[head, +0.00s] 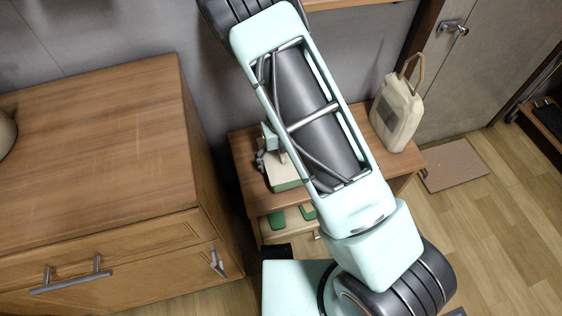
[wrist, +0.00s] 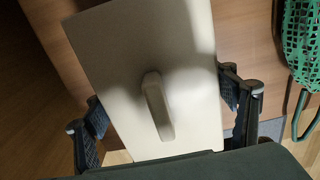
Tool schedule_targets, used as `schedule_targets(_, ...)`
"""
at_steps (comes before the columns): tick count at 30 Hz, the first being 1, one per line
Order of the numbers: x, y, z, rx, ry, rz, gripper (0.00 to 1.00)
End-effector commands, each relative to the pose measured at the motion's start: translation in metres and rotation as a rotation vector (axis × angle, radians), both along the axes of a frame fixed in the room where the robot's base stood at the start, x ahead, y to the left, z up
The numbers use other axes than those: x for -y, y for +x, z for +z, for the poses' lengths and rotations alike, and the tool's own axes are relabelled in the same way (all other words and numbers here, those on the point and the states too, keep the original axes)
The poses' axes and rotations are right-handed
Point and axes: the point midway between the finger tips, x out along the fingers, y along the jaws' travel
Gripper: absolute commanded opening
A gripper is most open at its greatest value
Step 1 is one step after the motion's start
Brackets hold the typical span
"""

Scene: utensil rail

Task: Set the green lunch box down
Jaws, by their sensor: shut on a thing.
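The green lunch box (head: 287,178) shows in the head view as a box with a cream top and a green lower side, partly hidden behind my arm. It is over the small wooden table, and I cannot tell whether it touches the top. In the wrist view its pale lid (wrist: 130,60) with a raised handle (wrist: 158,107) fills the middle. My gripper (wrist: 165,117) has one dark finger on each side of the box and is shut on it. In the head view, only part of my gripper (head: 264,157) shows at the box's left side.
The small wooden table (head: 243,160) also carries a beige bag-like container with a handle (head: 398,112) at its right. Green items (head: 278,220) show below the tabletop. A larger wooden cabinet (head: 110,140) stands left. A green mesh item (wrist: 301,45) is at the wrist view's right.

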Motion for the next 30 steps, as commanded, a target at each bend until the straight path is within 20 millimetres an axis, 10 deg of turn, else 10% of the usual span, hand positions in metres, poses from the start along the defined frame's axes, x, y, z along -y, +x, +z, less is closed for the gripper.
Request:
schedule_targets(5, 0.0, 0.0, -0.003, -0.001, 0.0, 0.0, 0.35)
schedule_targets(6, 0.0, 0.0, -0.003, -0.001, 0.0, 0.0, 0.8)
schedule_targets(10, 0.0, 0.0, -0.002, -0.001, 0.0, 0.0, 0.94)
schedule_targets(22, 0.0, 0.0, 0.002, 0.0, 0.0, 0.001, 0.95)
schedule_targets(30, -0.001, 0.0, 0.041, 0.001, 0.0, 0.003, 0.95)
